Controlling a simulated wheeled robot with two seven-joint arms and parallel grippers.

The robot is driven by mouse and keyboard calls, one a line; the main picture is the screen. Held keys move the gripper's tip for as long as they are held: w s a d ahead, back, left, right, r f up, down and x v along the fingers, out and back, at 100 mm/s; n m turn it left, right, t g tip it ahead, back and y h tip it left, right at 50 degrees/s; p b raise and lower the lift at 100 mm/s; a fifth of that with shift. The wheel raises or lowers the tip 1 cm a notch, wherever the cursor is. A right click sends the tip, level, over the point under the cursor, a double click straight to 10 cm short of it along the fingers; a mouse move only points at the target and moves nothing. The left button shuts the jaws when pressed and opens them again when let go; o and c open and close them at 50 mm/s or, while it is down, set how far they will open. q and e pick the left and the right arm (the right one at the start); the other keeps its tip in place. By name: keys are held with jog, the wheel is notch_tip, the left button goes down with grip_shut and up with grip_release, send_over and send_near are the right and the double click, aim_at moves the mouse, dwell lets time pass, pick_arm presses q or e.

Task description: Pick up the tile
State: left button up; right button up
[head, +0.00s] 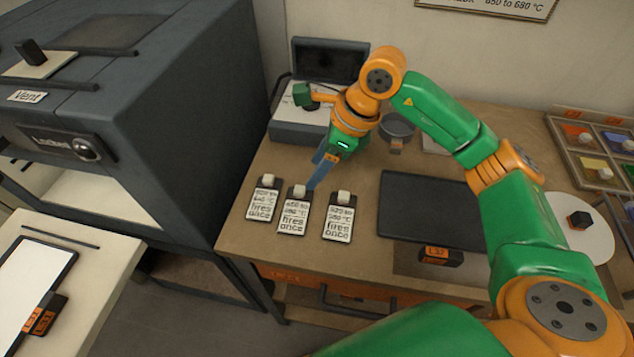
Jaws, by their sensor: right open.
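Three small labelled tiles lie in a row on the wooden table's left front part: the left one (263,204), the middle one (293,219) and the right one (338,223). Each has a dark border, printed text reading "fires once" and a pale knob at its far end. I cannot tell which one the task means. My right gripper (315,178) reaches in over the table, its blue fingers pointing down just right of the middle tile's knob. It is open and appears to hold nothing. The exact height of its fingertips is hard to tell. My left gripper is out of view.
A dark kiln-like box (150,165) stands at the left. A black mat (428,218) lies right of the tiles, with an orange-labelled block (440,256) in front. A grey device (300,125) stands behind. A sample tray (580,150) and a white disc (597,240) are at right.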

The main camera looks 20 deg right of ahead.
aim_at(298, 188)
jog(key=shift+w+d+f, duration=0.15)
jog(key=shift+d+f, duration=0.05)
jog(key=shift+f, duration=0.05)
jog(key=a+f+p, duration=0.2)
jog(key=f, duration=0.1)
jog(key=a+f+p, duration=0.1)
jog(key=a, duration=0.1)
jog(key=shift+w+f, duration=0.5)
jog(key=shift+f, duration=0.2)
jog(key=shift+w+d+f, duration=0.1)
jog(key=shift+d, duration=0.15)
jog(key=shift+a, duration=0.1)
grip_shut()
